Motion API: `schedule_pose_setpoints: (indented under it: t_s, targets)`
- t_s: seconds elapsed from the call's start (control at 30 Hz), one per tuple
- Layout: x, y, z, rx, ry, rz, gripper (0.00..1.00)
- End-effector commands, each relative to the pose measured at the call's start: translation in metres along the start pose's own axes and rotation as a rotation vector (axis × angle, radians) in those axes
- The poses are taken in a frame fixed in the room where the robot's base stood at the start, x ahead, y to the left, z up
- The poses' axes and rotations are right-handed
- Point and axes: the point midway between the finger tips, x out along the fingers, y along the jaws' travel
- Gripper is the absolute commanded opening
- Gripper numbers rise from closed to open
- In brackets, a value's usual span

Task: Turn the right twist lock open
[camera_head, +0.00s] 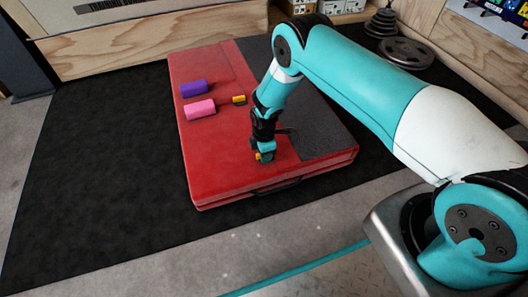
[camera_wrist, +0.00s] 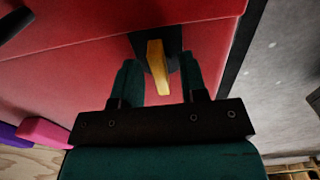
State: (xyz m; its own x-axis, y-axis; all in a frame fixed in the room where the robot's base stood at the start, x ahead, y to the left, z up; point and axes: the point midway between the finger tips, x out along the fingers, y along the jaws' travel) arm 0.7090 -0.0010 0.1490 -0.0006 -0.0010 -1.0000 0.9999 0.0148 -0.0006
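The red case-like pad (camera_head: 215,135) lies flat on a black mat. A yellow twist lock (camera_wrist: 158,68) on a dark base shows in the wrist view, its tab running roughly up and down the picture. In the head view a bit of yellow (camera_head: 258,157) shows beside my gripper (camera_head: 263,154), low at the pad's front part. In the wrist view my gripper (camera_wrist: 160,76) is open, one finger on each side of the tab, with visible gaps. A second yellow lock (camera_head: 239,100) sits farther back on the pad.
A purple block (camera_head: 193,89) and a pink block (camera_head: 200,109) lie on the pad's left part. A black handle (camera_head: 277,187) is on its front edge. Weight plates (camera_head: 405,52) lie at the back right. The black mat (camera_head: 100,150) is clear on the left.

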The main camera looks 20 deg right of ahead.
Motion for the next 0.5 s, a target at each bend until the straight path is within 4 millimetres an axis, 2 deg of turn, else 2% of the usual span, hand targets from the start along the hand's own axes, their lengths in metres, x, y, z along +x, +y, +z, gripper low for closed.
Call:
schedule_pose_setpoints:
  t_s: [0.17, 0.5]
  targets:
    - [-0.018, 0.001, 0.0, 0.0, 0.001, 0.001, 0.39]
    - [-0.103, 0.001, 0.0, 0.0, 0.0, 0.001, 0.39]
